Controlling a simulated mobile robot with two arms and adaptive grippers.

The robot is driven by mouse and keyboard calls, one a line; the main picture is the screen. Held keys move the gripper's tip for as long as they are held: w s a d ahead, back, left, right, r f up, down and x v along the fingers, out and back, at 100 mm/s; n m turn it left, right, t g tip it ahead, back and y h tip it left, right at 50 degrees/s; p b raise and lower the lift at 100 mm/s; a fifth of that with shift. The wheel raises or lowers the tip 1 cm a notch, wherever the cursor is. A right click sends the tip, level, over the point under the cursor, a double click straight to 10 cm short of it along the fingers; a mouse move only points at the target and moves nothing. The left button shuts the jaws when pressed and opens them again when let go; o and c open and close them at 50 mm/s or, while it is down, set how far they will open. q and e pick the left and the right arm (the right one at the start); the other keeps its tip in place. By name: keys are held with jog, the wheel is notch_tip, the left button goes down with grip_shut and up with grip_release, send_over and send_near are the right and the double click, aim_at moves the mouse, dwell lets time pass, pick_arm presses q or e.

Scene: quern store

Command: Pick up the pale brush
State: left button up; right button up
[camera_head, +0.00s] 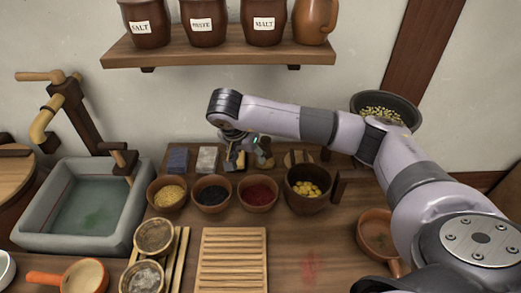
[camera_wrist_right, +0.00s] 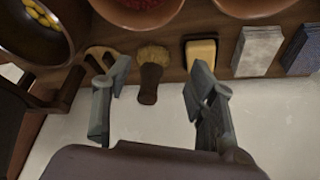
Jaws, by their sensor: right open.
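A round brush with tan, pale bristles and a dark handle (camera_wrist_right: 151,75) shows in the wrist view, between the lines of my right gripper's fingers. In the head view this brush (camera_head: 265,152) stands at the back of the counter, just right of the gripper. My right gripper (camera_head: 235,163) is open and empty; its two fingers also show in the wrist view (camera_wrist_right: 160,70). I cannot tell how far above the brush they are. A dark-edged block with a pale yellow face (camera_wrist_right: 201,50) lies beside the brush, partly behind one finger. My left gripper is out of view.
Bowls of yellow, dark and red (camera_head: 258,193) contents stand in front, with a bowl of yellow pieces (camera_head: 308,188) at right. A pale block (camera_head: 207,159) and a blue-grey block (camera_head: 178,160) lie left. A jar shelf (camera_head: 215,56) hangs above. A slatted board (camera_head: 233,260) lies in front.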

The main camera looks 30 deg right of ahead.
aim_at(265, 139)
jog(key=w+d, duration=0.1)
jog(key=d, duration=0.1)
jog(key=w+d+p, duration=0.1)
jog(key=w+d, duration=0.1)
jog(key=d, duration=0.1)
jog(key=w+d, duration=0.1)
jog(key=d, duration=0.1)
jog(key=shift+w+d, duration=0.35)
jog(key=shift+w, duration=0.05)
jog(key=p+x, duration=0.1)
jog(key=x, duration=0.4)
jog(key=shift+w+d, duration=0.15)
jog(key=shift+d, duration=0.1)
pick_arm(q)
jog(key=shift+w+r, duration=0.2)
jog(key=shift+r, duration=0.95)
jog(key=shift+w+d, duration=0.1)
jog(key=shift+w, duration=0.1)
pick_arm(e)
grip_shut()
